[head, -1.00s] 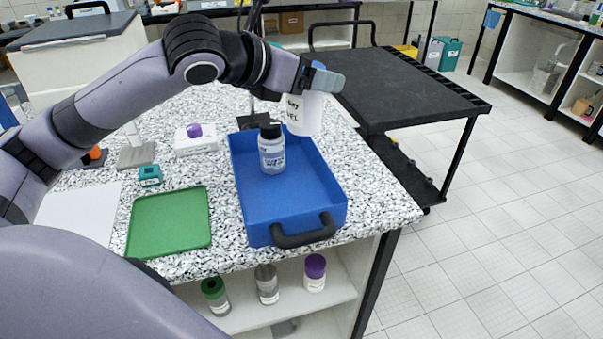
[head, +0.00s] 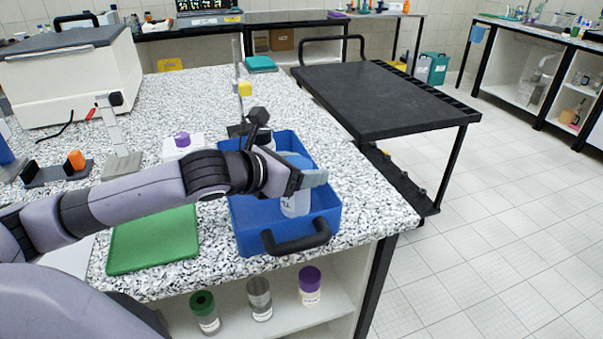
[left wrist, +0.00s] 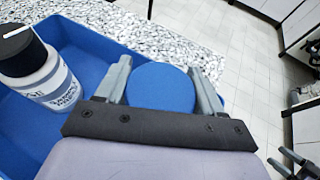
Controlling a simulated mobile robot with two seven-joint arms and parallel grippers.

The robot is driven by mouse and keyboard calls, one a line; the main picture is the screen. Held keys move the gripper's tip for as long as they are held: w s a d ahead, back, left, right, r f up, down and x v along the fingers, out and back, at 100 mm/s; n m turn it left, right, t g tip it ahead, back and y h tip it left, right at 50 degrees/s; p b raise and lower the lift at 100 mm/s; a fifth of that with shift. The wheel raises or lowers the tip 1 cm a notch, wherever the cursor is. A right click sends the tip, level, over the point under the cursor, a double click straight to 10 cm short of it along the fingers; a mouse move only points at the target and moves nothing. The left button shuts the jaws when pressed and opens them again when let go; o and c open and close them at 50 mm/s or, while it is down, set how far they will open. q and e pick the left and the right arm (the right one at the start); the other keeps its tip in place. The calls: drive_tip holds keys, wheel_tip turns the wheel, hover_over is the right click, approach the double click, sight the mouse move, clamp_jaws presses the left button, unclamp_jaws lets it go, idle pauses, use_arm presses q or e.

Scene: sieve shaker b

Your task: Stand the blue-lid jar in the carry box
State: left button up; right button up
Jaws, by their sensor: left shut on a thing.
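The blue-lid jar (head: 296,203) is white-bodied and upright, within the outline of the blue carry box (head: 248,232) near its right side. My left gripper (head: 314,178) is shut on it near the lid. In the left wrist view, its round blue lid (left wrist: 160,87) sits between the two fingers (left wrist: 162,86). I cannot tell whether its base touches the box floor. A black-lid jar (left wrist: 43,77) stands in the box to the left, apart from the gripper; my arm mostly hides it in the head view.
The box has a black front handle (head: 296,238). A green tray (head: 150,243) lies to its left on the speckled bench. Several jars, one purple-lidded (head: 309,286), stand on the shelf below. A black cart (head: 385,100) is at the right.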

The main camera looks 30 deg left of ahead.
use_arm(q)
drive_tip(key=shift+f, duration=0.25)
drive_tip(key=shift+f, duration=0.15)
drive_tip(key=o, duration=1.4)
drive_tip(key=shift+b+v, duration=1.25)
drive_tip(key=shift+v, duration=4.8)
